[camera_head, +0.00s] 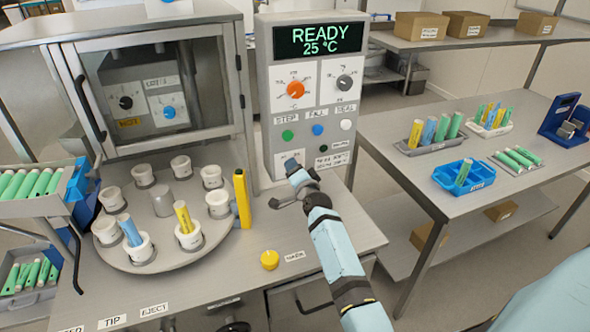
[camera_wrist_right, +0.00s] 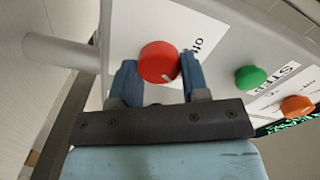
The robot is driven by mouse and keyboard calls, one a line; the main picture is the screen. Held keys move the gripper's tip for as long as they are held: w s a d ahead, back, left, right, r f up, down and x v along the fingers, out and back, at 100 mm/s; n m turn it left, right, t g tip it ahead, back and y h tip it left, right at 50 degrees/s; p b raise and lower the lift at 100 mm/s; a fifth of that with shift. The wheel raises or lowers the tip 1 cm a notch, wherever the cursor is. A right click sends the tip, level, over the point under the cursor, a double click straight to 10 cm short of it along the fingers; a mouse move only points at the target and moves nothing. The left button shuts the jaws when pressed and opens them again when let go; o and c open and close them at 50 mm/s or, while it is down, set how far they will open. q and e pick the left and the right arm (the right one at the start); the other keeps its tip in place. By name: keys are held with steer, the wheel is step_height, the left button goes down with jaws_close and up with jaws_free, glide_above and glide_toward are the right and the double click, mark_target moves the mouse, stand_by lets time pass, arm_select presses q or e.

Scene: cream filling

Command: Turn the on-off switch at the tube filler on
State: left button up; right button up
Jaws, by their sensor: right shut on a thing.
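The tube filler's control panel (camera_head: 315,125) stands upright at the centre of the head view, and its display (camera_head: 318,40) reads "READY 25 °C". My right gripper (camera_head: 297,174) is at the panel's lower left and hides the switch in the head view. In the right wrist view, my right gripper's blue fingertips (camera_wrist_right: 160,82) are on both sides of the red knob, shut on it. My left gripper is not in view.
A green STEP button (camera_wrist_right: 251,77) is beside the switch. A turntable (camera_head: 152,258) with white holders and a yellow post (camera_head: 242,199) stand left of my right arm. A yellow button (camera_head: 270,259) is on the table in front. A side table with tube trays is at right.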

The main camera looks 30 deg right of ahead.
stand_by(0.4)
steer(key=o, duration=0.9)
steer(key=p+v, duration=0.5)
steer(key=v, duration=0.8)
steer(key=shift+s, duration=0.4)
